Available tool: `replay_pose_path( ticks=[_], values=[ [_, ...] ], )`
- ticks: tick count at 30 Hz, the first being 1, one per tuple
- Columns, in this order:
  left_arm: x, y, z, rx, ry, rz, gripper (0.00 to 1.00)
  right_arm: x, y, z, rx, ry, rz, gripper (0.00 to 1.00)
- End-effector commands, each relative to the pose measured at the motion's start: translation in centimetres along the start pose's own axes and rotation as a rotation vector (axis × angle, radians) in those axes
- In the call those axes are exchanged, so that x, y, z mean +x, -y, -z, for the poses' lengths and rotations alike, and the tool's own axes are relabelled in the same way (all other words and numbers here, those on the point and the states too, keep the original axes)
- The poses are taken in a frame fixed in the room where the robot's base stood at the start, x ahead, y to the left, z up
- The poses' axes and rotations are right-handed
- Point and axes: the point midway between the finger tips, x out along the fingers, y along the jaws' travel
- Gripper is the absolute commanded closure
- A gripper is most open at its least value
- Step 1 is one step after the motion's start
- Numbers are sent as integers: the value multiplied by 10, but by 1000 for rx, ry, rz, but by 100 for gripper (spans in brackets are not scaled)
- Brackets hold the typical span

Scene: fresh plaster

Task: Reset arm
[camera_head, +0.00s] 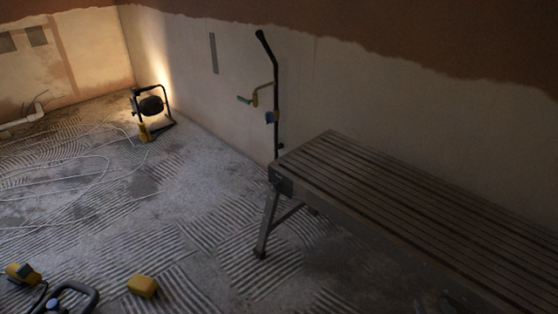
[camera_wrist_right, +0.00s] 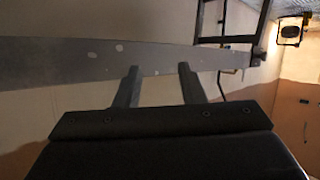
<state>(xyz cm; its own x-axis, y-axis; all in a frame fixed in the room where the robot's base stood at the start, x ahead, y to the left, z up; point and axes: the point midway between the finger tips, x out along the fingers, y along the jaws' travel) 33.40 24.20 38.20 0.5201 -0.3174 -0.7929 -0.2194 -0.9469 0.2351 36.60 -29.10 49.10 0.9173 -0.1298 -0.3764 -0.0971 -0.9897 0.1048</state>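My right gripper (camera_wrist_right: 157,72) shows in the right wrist view with its two fingers apart and nothing between them. Beyond the fingertips runs the long side rail of a work platform (camera_wrist_right: 75,62). In the head view a dark shape at the lower right, by the platform's near edge, looks like my right gripper (camera_head: 452,299), too dim to make out its fingers. My left gripper is not in view.
The slatted platform (camera_head: 400,200) fills the right, along the wall. A work lamp (camera_head: 151,106) with loose cables stands at the back left. A yellow block (camera_head: 143,286) and a black-handled tool (camera_head: 75,298) lie at lower left. Ridged floor lies between.

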Motion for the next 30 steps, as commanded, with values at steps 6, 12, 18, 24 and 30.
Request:
replay_pose_path(
  ticks=[6, 12, 18, 24, 30],
  values=[
    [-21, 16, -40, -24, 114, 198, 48, -17, -5, -75, -21, 371, -3, 64],
    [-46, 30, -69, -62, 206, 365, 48, -48, -10, -128, -36, 662, -6, 64],
    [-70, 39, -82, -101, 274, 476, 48, -74, -14, -151, -45, 861, -8, 64],
    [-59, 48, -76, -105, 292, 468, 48, -60, -17, -153, -42, 877, -4, 64],
    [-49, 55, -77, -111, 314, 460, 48, -50, -20, -160, -38, 899, 1, 64]
  ],
)
